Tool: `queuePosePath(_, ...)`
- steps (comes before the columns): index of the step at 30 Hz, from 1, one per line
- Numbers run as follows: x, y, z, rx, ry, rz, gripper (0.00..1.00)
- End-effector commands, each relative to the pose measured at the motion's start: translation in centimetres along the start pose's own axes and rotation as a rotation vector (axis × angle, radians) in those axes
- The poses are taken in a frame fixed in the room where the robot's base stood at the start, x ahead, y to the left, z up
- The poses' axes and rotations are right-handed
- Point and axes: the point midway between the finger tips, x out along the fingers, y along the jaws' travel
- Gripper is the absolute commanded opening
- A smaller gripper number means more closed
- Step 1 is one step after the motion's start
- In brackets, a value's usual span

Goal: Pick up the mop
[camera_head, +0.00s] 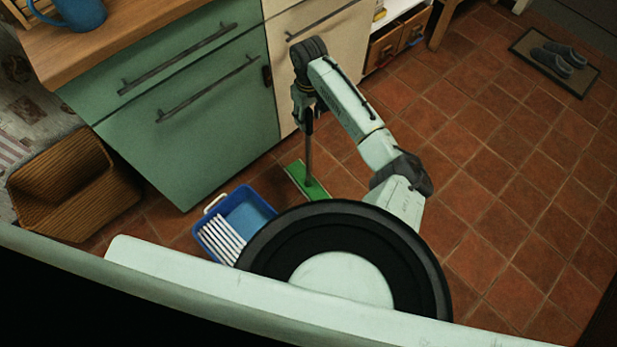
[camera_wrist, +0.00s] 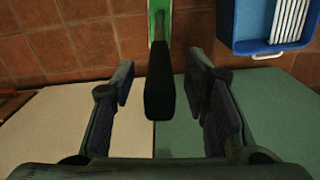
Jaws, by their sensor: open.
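The mop has a thin brown handle (camera_head: 308,152) and a flat green head (camera_head: 308,182). In the head view it stands upright on the tiled floor in front of the cabinets, its handle rising to my gripper (camera_head: 304,103). In the wrist view the dark top end of the mop handle (camera_wrist: 160,85) lies between the two open fingers of my gripper (camera_wrist: 165,95), with a gap visible on each side. Part of the green head (camera_wrist: 159,15) shows at the top edge there. The handle's upper end is hidden by my gripper in the head view.
A blue bucket (camera_head: 250,212) with a white slatted wringer stands left of the mop. Green cabinet drawers (camera_head: 190,120) and a cream cabinet (camera_head: 290,60) stand close behind. A wicker basket (camera_head: 75,190) is at left. Slippers lie on a mat (camera_head: 525,42) at upper right; the tiles between are clear.

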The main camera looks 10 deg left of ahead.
Motion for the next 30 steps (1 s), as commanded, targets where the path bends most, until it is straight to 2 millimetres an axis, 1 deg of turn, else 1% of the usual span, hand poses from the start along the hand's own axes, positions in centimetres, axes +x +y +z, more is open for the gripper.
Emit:
queuePosePath(1, 0.6, 0.0, 0.0, 0.001, -0.001, 0.0, 0.42)
queuePosePath(4, 1.5, 0.0, -0.1, 0.0, 0.0, 0.001, 0.42)
queuePosePath(12, 1.8, 0.0, -0.1, -0.001, 0.001, 0.001, 0.41)
queuePosePath(30, 1.7, 0.0, -0.1, -0.001, 0.002, 0.001, 0.01)
